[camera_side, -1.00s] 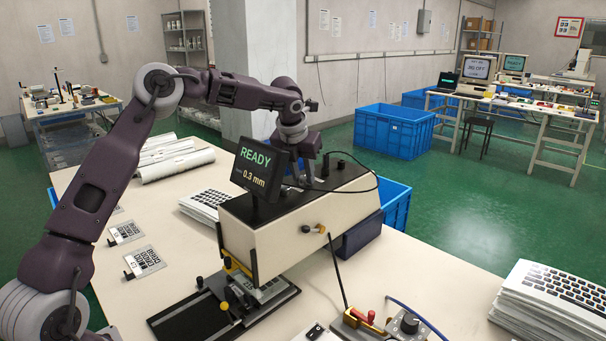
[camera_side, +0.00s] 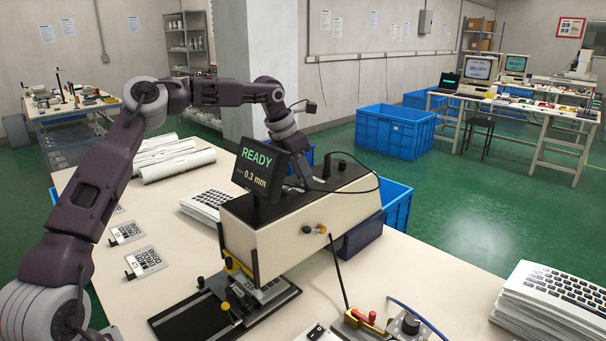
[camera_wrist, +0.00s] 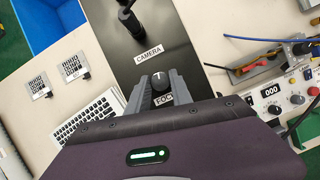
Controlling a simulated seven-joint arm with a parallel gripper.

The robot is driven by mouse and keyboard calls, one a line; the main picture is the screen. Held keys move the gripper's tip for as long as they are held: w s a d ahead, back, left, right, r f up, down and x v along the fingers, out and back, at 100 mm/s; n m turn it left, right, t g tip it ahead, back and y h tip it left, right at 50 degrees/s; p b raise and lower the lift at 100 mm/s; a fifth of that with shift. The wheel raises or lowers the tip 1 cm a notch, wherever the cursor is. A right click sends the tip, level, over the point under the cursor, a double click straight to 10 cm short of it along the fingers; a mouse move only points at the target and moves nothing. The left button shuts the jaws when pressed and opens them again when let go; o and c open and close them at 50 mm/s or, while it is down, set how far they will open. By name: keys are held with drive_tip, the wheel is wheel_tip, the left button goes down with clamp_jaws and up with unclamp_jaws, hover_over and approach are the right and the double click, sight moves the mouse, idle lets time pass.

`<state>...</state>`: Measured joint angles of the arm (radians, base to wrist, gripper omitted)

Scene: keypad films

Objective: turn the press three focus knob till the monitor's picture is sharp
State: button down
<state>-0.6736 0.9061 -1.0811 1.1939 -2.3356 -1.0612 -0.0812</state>
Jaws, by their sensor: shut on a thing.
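The focus knob (camera_wrist: 161,81) is a small dark knob with a white mark, above a partly covered label that reads "FOC". My gripper (camera_wrist: 161,92) has one finger on each side of it and is shut on it. In the side view my gripper is mostly hidden behind the monitor (camera_side: 259,167), on top of the cream press (camera_side: 285,222). That monitor shows "READY" and "0.3 mm" in legible letters. A label reading "CAMERA" (camera_wrist: 149,53) lies beyond the knob in the wrist view, with a black camera post (camera_wrist: 131,20) above it. I cannot read a press number.
A black cable loops over the press. Keyboard films (camera_side: 207,204) lie behind it, and a stack of keyboards (camera_side: 550,302) stands at the right. A control box (camera_wrist: 283,98) shows "000". Blue crates (camera_side: 394,130) stand on the floor.

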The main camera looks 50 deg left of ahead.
idle(0.4)
drive_tip(key=c, duration=1.2)
unclamp_jaws()
drive_tip(key=shift+o, duration=0.2)
drive_tip(key=v, duration=0.7)
